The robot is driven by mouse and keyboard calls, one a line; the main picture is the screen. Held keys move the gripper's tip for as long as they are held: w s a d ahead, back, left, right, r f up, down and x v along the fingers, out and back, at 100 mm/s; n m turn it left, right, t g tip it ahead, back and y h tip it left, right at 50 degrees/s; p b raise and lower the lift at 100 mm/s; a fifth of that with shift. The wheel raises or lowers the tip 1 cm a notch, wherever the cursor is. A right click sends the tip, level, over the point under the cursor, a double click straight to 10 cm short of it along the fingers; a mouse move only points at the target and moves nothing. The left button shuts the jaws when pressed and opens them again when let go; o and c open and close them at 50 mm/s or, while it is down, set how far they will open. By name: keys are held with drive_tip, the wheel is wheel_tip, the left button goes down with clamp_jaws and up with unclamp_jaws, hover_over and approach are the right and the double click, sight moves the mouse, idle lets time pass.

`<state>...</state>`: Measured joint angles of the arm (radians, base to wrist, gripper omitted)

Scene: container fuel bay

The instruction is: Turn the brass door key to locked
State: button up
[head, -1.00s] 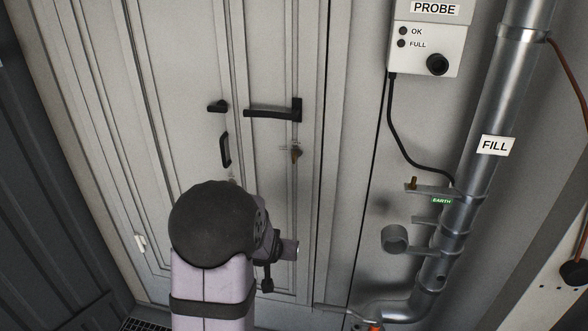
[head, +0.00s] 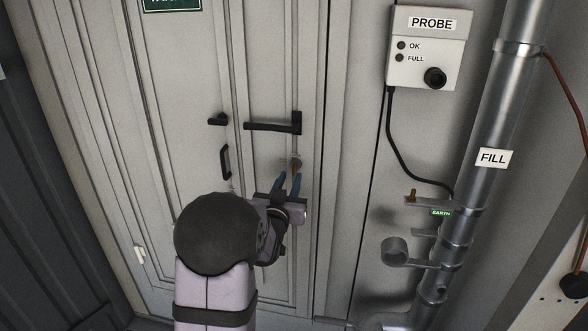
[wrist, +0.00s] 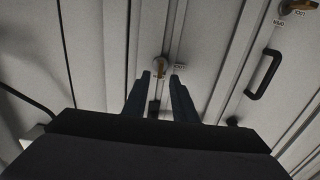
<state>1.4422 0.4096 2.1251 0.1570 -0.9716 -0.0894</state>
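My gripper (head: 287,179) has two blue fingers pointing up at the key. In the wrist view my gripper (wrist: 160,77) is open, its fingers apart on either side of the key's line. I cannot tell whether they touch it. Another brass fitting (wrist: 299,6) with small labels shows at the top right of the wrist view.
A black pull handle (head: 226,161) and a small black knob (head: 218,119) are on the door, left of the lever. To the right are the PROBE box (head: 430,48) with its cable, the metal FILL pipe (head: 510,110) and a pipe bracket (head: 400,252). Space before the upper door is clear.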

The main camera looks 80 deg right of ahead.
sight(293, 172)
drive_tip(key=shift+d+p, duration=1.4)
drive_tip(key=shift+d, duration=1.7)
clamp_jaws()
